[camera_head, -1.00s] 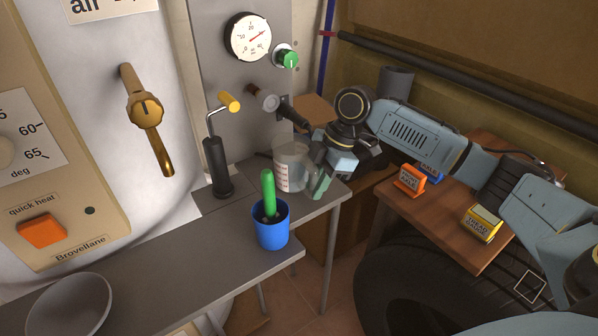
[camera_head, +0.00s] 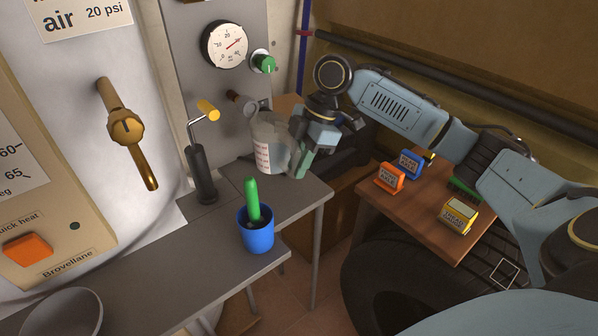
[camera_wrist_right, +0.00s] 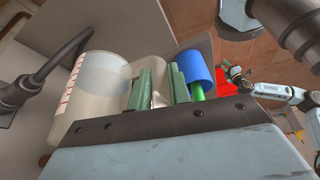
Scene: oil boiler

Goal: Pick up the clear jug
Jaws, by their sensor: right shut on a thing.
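The clear jug (camera_head: 268,147), see-through with red markings on its side, is above the back end of the grey metal bench. My right gripper (camera_head: 300,160) is shut on its right side and holds it roughly upright, a little off the bench top. In the right wrist view, the jug (camera_wrist_right: 90,92) lies left of the green fingers (camera_wrist_right: 160,88), with its wall or handle between them; the exact grip is partly hidden. My left gripper is outside the head view. A small, distant gripper, apparently my left one (camera_wrist_right: 236,78), shows in the right wrist view; its jaws are too small to read.
A blue cup (camera_head: 256,238) with a green-handled tool (camera_head: 252,198) stands on the bench (camera_head: 170,263). A black hand pump (camera_head: 202,175) with a yellow handle stands left of the jug. A wooden table (camera_head: 413,217) with coloured blocks is at right.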

